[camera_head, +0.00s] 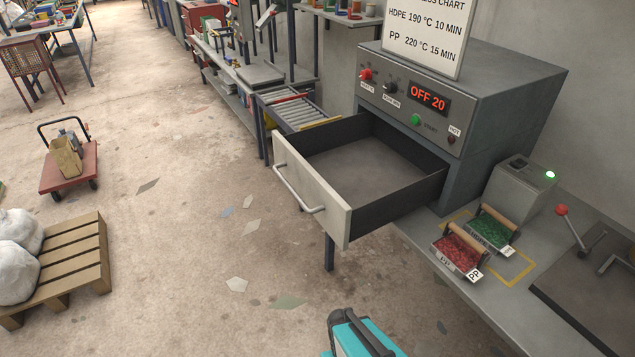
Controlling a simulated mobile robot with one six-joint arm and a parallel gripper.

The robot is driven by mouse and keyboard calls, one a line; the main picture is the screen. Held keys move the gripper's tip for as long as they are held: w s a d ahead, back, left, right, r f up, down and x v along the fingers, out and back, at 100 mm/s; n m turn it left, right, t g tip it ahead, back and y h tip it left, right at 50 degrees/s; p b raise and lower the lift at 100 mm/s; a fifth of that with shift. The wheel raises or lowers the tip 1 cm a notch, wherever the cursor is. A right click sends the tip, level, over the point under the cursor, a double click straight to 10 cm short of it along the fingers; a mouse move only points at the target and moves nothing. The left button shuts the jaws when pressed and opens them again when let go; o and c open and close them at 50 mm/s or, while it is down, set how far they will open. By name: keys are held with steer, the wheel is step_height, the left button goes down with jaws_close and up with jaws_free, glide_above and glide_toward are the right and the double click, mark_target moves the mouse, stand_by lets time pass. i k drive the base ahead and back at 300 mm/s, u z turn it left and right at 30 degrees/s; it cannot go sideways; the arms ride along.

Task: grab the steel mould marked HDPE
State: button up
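Two steel moulds with wooden handles lie side by side on the grey bench at the right. The rear one (491,231) holds green flakes; the lettering on its front and on its small white tag is too small to read surely, but it looks like HDPE. The front one (459,249) holds red flakes and has a white tag reading PP. Both sit in or beside a yellow outlined square. No fingers of my gripper show in this view.
An oven (465,100) has its empty drawer (312,193) pulled out left of the moulds; its display reads OFF 20. Behind the moulds stands a grey box (520,190) with a green light. A red-knobbed lever (562,211) is at the right.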

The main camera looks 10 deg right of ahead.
mark_target(493, 232)
steer(key=u, duration=1.55)
steer(key=k, duration=0.1)
steer(key=z, duration=2.8)
steer(key=k, duration=0.7)
steer(key=z, duration=0.1)
steer(key=i, duration=0.5)
steer(key=z, duration=0.05)
